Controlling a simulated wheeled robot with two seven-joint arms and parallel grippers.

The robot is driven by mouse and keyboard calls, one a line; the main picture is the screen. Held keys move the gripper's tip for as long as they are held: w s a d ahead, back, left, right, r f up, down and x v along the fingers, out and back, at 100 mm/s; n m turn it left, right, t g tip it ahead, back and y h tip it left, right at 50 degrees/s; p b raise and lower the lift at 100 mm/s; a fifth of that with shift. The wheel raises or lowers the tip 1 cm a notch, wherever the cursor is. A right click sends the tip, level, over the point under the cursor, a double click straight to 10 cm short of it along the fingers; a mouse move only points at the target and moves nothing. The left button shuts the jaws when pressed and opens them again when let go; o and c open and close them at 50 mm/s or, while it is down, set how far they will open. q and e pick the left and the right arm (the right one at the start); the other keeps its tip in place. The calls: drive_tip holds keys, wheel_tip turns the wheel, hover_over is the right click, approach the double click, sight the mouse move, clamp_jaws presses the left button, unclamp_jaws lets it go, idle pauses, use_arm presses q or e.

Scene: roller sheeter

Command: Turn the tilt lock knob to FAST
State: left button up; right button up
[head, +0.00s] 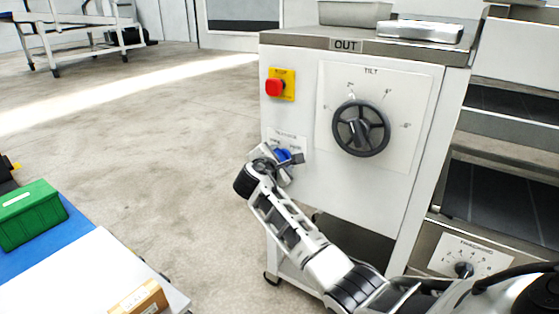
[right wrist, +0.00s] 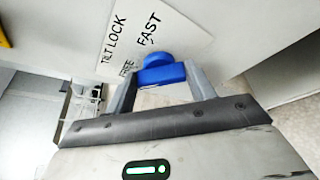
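The tilt lock knob (head: 283,154) is a small blue knob on the white front panel of the sheeter, under the red button. In the right wrist view the knob (right wrist: 162,72) has a round base and a blue grip bar, beside a white label (right wrist: 140,35) reading TILT LOCK, FREE and FAST. My right gripper (head: 281,160) is at the knob, with one grey finger on each side of the bar. Both fingers appear to touch the bar's ends. I cannot tell exactly which word the knob points at. My left gripper is not in view.
A red stop button (head: 275,87) on a yellow plate sits above the knob. A large black TILT handwheel (head: 361,128) is to the right. A green box (head: 30,214) and a small cardboard box (head: 140,298) are at the lower left. The floor left of the panel is open.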

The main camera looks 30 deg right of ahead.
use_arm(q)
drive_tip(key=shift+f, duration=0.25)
use_arm(e)
drive_tip(key=shift+m, duration=0.3)
use_arm(q)
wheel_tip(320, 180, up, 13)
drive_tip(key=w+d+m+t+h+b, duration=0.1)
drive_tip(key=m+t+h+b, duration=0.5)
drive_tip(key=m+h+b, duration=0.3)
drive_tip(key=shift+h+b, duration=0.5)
drive_tip(key=shift+b, duration=1.8)
use_arm(e)
drive_tip(key=shift+f+m+t+h, duration=0.25)
drive_tip(key=shift+m+t+h, duration=0.5)
drive_tip(key=shift+m, duration=2)
drive_tip(key=shift+f+m+t+h, duration=0.25)
drive_tip(key=shift+m+t+h, duration=0.45)
drive_tip(key=shift+m, duration=2)
drive_tip(key=shift+f+m+t+h, duration=0.35)
drive_tip(key=shift+m+h, duration=0.6)
drive_tip(key=shift+m, duration=1.8)
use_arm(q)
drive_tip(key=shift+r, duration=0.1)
use_arm(e)
drive_tip(key=shift+r, duration=0.1)
drive_tip(key=o, duration=1)
